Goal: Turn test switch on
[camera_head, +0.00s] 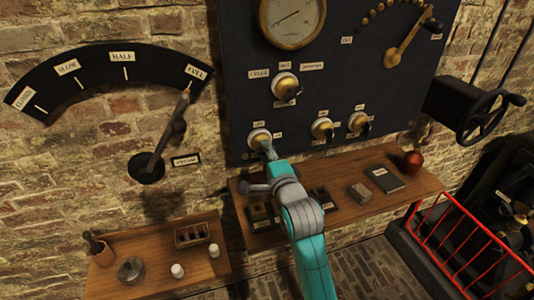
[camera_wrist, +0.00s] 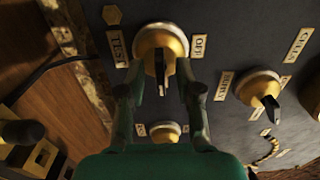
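The test switch is a round brass knob on a white base with a black lever, low on the left of the dark panel in the head view (camera_head: 258,136). In the wrist view its brass knob (camera_wrist: 160,45) is top centre, between a label reading TEST and one that seems to read OFF. Its black lever points down the picture, away from both labels. My gripper (camera_head: 268,150) is at the switch; in the wrist view its two fingers (camera_wrist: 164,85) stand either side of the lever with gaps, so it looks open. Contact is unclear.
Similar brass switches sit to the right (camera_head: 322,128) and further right (camera_head: 358,123), with another above (camera_head: 285,84). A wooden shelf (camera_head: 340,198) with small items runs below the panel. A lever dial (camera_head: 122,75) is left, a handwheel (camera_head: 482,117) right.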

